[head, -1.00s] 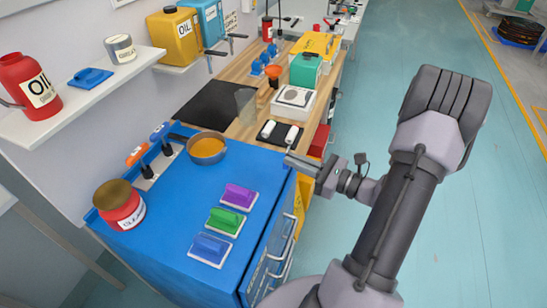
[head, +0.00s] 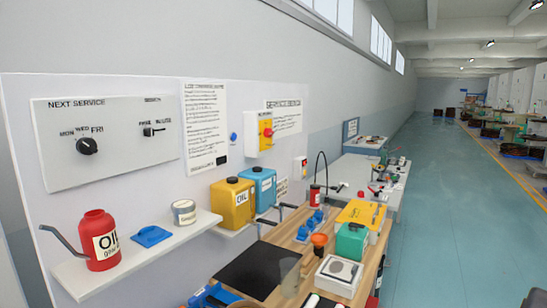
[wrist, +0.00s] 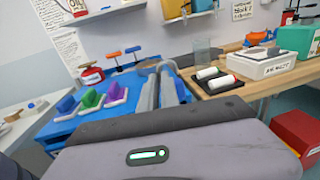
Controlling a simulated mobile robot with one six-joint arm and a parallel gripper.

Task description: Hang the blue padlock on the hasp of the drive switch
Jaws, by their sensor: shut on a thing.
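The drive switch is most likely the yellow switch box (head: 266,133) with a red knob, mounted on the wall panel in the head view. Its hasp is too small to make out. A small blue thing (head: 233,137), perhaps the blue padlock, is on the panel just left of the switch. My gripper (wrist: 160,88) shows in the wrist view, pointing out over the blue cabinet top, away from the switch. The head view does not show my gripper.
A shelf (head: 130,262) with a red oil can (head: 101,240) and a grey tin juts out below the panel. Yellow (head: 232,203) and blue canisters stand below the switch. Purple, green and blue handled blocks (wrist: 92,97) stand on the blue cabinet (wrist: 75,127).

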